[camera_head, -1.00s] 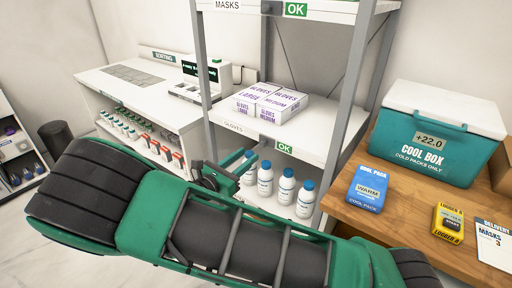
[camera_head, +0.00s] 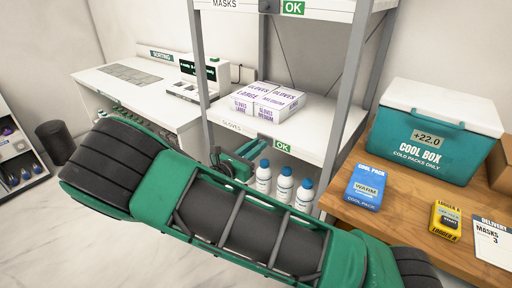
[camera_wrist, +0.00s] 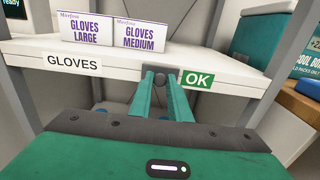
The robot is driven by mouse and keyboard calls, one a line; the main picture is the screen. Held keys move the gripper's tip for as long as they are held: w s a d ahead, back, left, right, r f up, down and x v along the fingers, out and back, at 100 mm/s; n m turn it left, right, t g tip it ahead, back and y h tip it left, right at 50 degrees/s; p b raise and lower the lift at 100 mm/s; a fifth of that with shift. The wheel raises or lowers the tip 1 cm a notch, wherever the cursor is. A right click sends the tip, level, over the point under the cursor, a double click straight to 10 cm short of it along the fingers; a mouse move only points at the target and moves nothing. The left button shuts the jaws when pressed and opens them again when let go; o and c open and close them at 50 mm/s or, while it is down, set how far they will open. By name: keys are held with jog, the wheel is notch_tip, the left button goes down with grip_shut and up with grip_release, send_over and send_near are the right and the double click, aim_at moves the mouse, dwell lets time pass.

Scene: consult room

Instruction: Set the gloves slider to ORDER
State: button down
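The gloves slider is on the front edge of the middle shelf, between the GLOVES label and a green OK sign. Its dark round knob (camera_wrist: 161,80) shows in the wrist view just left of the OK sign (camera_wrist: 197,79). My gripper (camera_wrist: 161,77) is open, its two green fingers pointing at the shelf edge, with the knob between their tips. I cannot tell whether either finger touches it. In the head view my gripper (camera_head: 252,154) is at the shelf edge left of the OK sign (camera_head: 282,146), and the knob is hidden.
Boxes of gloves (camera_head: 267,101) stand on the shelf above the slider. White bottles with blue caps (camera_head: 284,184) stand below, close to my gripper. A shelf post (camera_head: 345,110) rises on the right. A wooden table with a cool box (camera_head: 435,130) is further right.

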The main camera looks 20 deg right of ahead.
jog(key=shift+s+d, duration=0.7)
jog(key=shift+s, duration=0.3)
jog(key=shift+s+d, duration=0.75)
jog(key=shift+s, duration=0.2)
jog(key=shift+s+d, duration=0.7)
jog(key=shift+s, duration=0.3)
jog(key=c, duration=1.7)
grip_release()
jog(key=shift+o, duration=0.2)
jog(key=v, duration=1)
jog(key=shift+s+a, duration=0.2)
jog(key=shift+a, duration=0.1)
